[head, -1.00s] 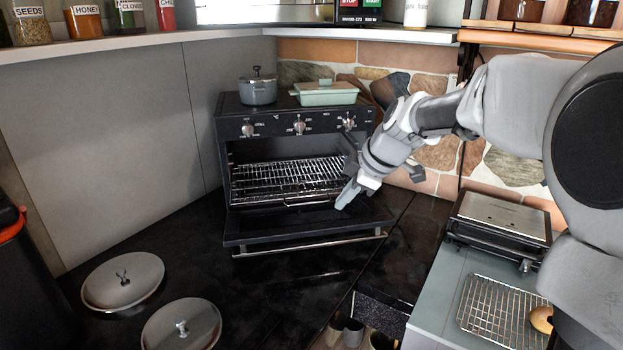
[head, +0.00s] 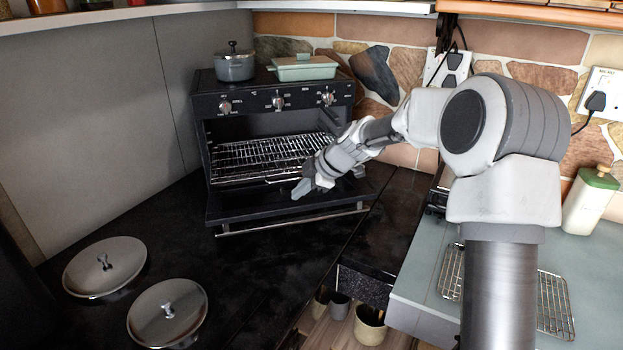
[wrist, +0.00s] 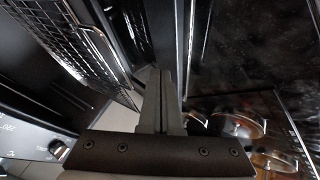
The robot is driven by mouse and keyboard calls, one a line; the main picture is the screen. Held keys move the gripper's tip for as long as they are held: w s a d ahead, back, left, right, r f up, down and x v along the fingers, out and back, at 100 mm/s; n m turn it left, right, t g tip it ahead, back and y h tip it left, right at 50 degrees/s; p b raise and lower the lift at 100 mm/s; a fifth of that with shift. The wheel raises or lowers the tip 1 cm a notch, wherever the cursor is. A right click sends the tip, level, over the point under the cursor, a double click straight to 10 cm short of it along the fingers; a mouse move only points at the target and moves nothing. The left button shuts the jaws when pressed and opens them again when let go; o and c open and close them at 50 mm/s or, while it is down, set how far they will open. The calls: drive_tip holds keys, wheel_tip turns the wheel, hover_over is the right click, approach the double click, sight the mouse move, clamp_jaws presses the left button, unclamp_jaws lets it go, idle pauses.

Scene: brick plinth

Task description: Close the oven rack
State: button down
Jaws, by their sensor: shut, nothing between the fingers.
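The black oven (head: 280,105) stands on the dark counter with its door (head: 290,203) folded down open. The wire oven rack (head: 262,157) is inside at mid height, and its front edge reaches to about the oven's opening. My gripper (head: 298,192) is shut and empty, above the open door and just in front of the rack's right part. In the wrist view the shut fingers (wrist: 158,95) point toward the door, with the rack (wrist: 85,45) to their upper left. I cannot tell whether the fingers touch anything.
A grey pot (head: 235,67) and a green dish (head: 304,68) sit on top of the oven. Two round lids (head: 104,266) lie on the counter at left. A grey worktop (head: 420,265) with a wire grid is at right. The counter before the door is clear.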

sight(296, 179)
drive_tip(key=shift+w+a+r, duration=0.2)
drive_tip(key=shift+w+r, duration=0.1)
drive_tip(key=shift+w, duration=0.45)
drive_tip(key=shift+w+a+r+p, duration=0.1)
drive_tip(key=shift+w+p, duration=0.2)
drive_tip(key=shift+w, duration=0.3)
drive_tip(key=shift+w+a+r+p, duration=0.1)
drive_tip(key=shift+w+p, duration=0.15)
drive_tip(key=shift+w, duration=0.3)
drive_tip(key=shift+w, duration=0.1)
